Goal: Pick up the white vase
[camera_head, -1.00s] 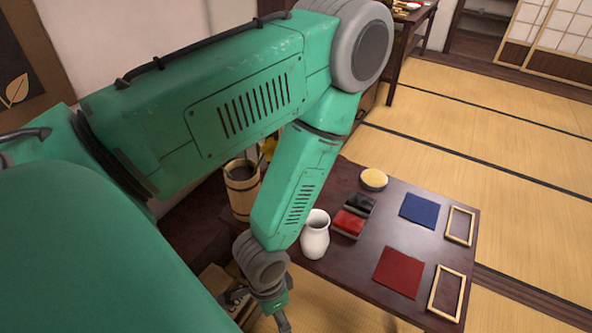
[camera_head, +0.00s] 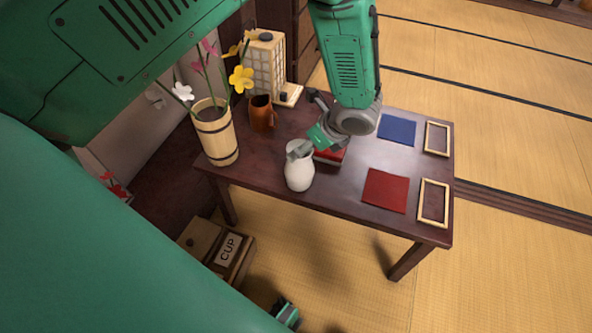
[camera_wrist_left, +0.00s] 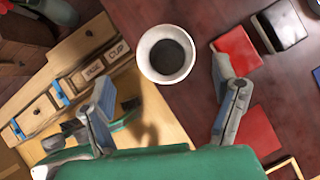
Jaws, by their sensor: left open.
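The white vase (camera_head: 299,172) stands upright near the front edge of the dark table (camera_head: 330,196). In the left wrist view the vase (camera_wrist_left: 148,52) shows from above, its round mouth toward the camera. My left gripper (camera_head: 308,126) is over the table beside and above the vase, with one finger overlapping its rim in the head view. In the wrist view my left gripper (camera_wrist_left: 163,75) is open, its fingers spread to either side of the vase and holding nothing. Contact cannot be told. My right gripper (camera_head: 287,315) shows only partly at the bottom; its jaws are unclear.
A red box (camera_head: 330,156) is close behind the vase. A brown mug (camera_head: 262,114) and a wooden bucket with flowers (camera_head: 217,138) stand to the left. Red cloth (camera_head: 385,190), blue cloth (camera_head: 397,130) and wooden frames lie right. Labelled boxes (camera_head: 228,250) are below the table.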

